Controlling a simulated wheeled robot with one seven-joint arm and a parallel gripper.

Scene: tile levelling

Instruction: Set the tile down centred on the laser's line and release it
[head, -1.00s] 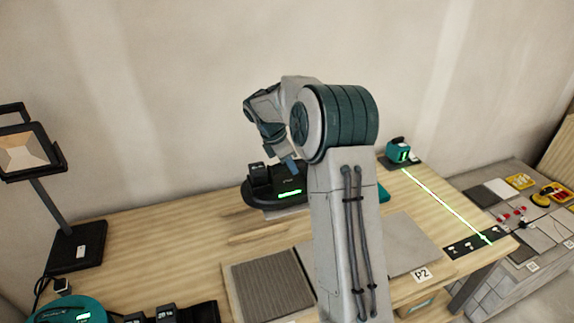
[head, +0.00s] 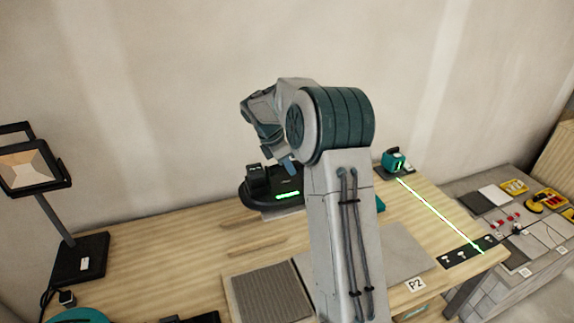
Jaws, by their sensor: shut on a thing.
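The green laser line (head: 440,214) runs from a teal laser unit (head: 394,160) at the back right of the wooden bench to a dark strip (head: 468,251) near its right edge. No tile shows on the line. My arm stands in front of the bench, its forearm and wrist reaching back and to the left. A grey flat panel (head: 405,250) lies partly behind my arm by the P2 label (head: 415,284). A dark ribbed pad (head: 270,292) lies to its left.
A black charger (head: 258,192) with a green display stands behind my arm. A work lamp (head: 80,258) stands at the left. A lower side bench (head: 490,275) at the right holds tiles, yellow trays and small tools. The bench left of the charger is mostly clear.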

